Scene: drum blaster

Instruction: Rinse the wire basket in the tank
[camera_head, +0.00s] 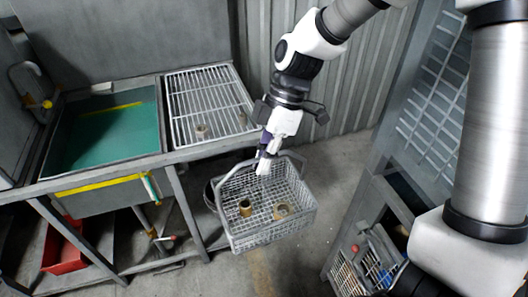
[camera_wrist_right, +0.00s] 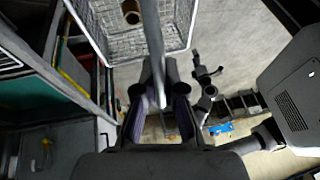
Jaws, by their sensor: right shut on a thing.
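The wire basket (camera_head: 268,233) hangs in the air in front of the bench, right of the tank, with brass-coloured parts (camera_head: 245,207) inside. My right gripper (camera_head: 265,163) is shut on the basket's handle (camera_head: 292,155) at its far side. In the right wrist view the handle (camera_wrist_right: 153,40) runs between the fingers (camera_wrist_right: 160,100), and the basket (camera_wrist_right: 110,42) shows beyond. The tank (camera_head: 158,112) holds green liquid (camera_head: 105,140) and stands at the left, apart from the basket. My left gripper is not in view.
A barred drain rack (camera_head: 205,90) adjoins the tank's right side, with small brass-coloured parts (camera_head: 202,131) at it. A faucet (camera_head: 35,85) stands at the tank's left. A red bin (camera_head: 65,250) sits below. A grey mesh-sided frame (camera_head: 400,150) stands at the right. Open floor (camera_head: 335,160) lies between.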

